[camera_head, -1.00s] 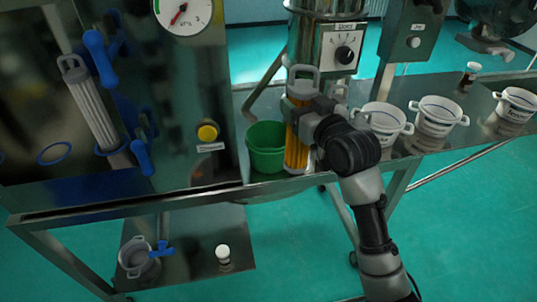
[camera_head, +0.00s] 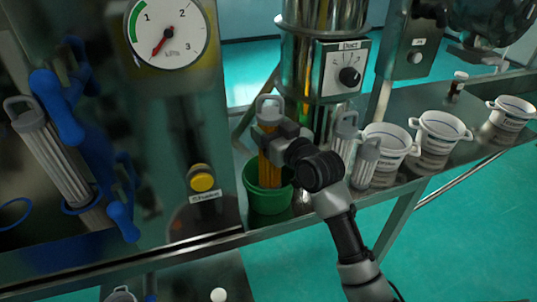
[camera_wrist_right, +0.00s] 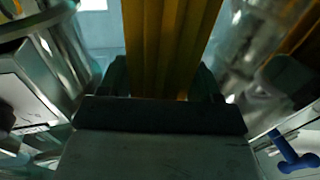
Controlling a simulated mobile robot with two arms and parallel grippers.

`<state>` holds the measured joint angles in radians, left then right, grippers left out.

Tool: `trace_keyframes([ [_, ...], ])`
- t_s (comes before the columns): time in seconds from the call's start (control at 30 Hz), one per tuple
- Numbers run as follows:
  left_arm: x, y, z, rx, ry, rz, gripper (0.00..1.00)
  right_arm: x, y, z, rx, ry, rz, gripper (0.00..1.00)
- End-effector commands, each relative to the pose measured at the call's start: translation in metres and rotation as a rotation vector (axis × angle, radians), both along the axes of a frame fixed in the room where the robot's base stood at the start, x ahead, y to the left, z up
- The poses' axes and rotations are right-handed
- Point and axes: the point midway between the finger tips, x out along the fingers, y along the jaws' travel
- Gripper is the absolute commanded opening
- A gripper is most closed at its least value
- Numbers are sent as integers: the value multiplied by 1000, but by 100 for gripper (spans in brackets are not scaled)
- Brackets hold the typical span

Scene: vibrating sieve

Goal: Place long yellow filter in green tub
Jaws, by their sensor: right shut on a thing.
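The long yellow filter (camera_head: 270,170) has a grey handled cap and stands upright at the green tub (camera_head: 266,201). Its lower end is inside the tub, behind the front rim. My right gripper (camera_head: 278,141) is shut on the filter near its top, just below the cap. In the right wrist view the yellow pleats (camera_wrist_right: 168,45) fill the space between the fingers. The tub stands on the metal table, left of the sieve column. The left gripper does not show.
Two grey-white filters (camera_head: 366,160) stand right of my gripper. White labelled tubs (camera_head: 440,138) line the table farther right. A panel with a pressure gauge (camera_head: 168,35) and yellow button (camera_head: 201,178) is at left, with another white filter (camera_head: 55,160) beside blue clamps (camera_head: 58,105).

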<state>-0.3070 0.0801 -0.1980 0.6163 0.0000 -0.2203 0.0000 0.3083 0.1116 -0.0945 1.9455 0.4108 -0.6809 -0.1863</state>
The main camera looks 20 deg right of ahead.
Motion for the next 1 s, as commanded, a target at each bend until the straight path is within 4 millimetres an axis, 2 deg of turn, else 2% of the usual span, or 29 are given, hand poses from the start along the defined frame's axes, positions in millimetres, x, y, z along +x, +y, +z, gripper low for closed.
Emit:
trace_keyframes([
  [0.17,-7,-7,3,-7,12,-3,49,0,0,-17,0,1,1,23],
  [0.4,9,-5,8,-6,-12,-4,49,0,0,-47,-1,-1,1,23],
  [0.53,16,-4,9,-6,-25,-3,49,0,0,-49,0,-3,1,23],
  [0.77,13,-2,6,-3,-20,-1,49,0,0,-52,0,-2,1,23],
  [0.8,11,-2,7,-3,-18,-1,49,0,0,-52,0,-2,1,68],
  [0.93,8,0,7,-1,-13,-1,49,0,0,-51,-1,-1,1,88],
  [1.0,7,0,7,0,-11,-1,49,0,0,-51,-1,-1,1,89],
])
